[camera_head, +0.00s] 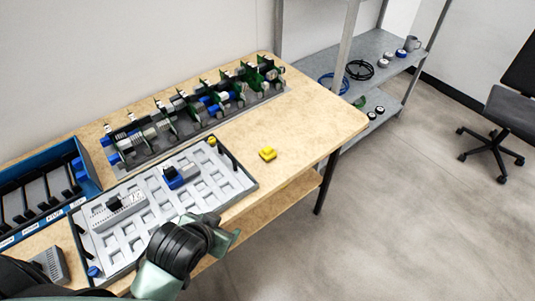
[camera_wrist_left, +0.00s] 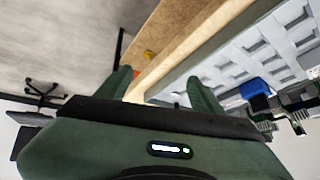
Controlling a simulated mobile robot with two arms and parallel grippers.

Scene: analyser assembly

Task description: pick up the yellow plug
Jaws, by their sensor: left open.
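The yellow plug (camera_head: 267,154) lies on the bare wooden tabletop, right of the grey tray (camera_head: 250,186), in the head view. My right gripper is in neither view.
The tray holds a blue-and-grey module (camera_head: 181,176) and a white block (camera_head: 118,211). A rack with green dividers (camera_head: 172,122) stands behind it. A blue bin (camera_head: 88,169) is at left. The tabletop around the plug is clear. A metal shelf (camera_head: 372,54) stands beyond.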

